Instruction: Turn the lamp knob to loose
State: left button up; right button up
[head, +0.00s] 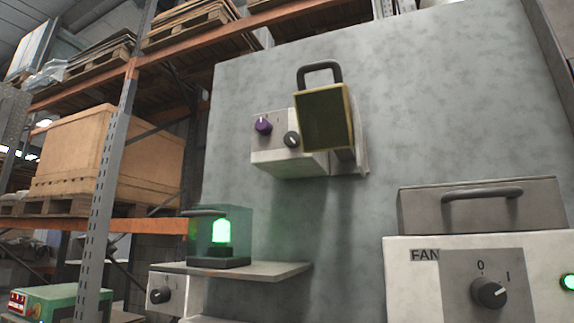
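A white box on the grey wall panel carries a purple knob (263,125) and a black knob (292,139), each with a pale pointer mark. Beside them is a yellow-framed, dark-faced housing (325,117) with a black handle on top, possibly a lamp. Lower left, a green light (221,232) glows inside a clear cover on a shelf. Below it a white box has a black knob (160,295). No label reading "loose" or "lamp" is legible, so I cannot tell which knob is the lamp's. Neither of my grippers is in view.
A white FAN box (405,290) at the lower right has a black knob (489,292) marked 0 and I and a green light (568,282). A grey handled lid (425,210) sits above it. The shelf (280,270) juts out from the wall panel (430,120).

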aim_at(292, 139)
jog(key=z, duration=3.5)
jog(key=k, duration=1.95)
jog(key=u, duration=1.7)
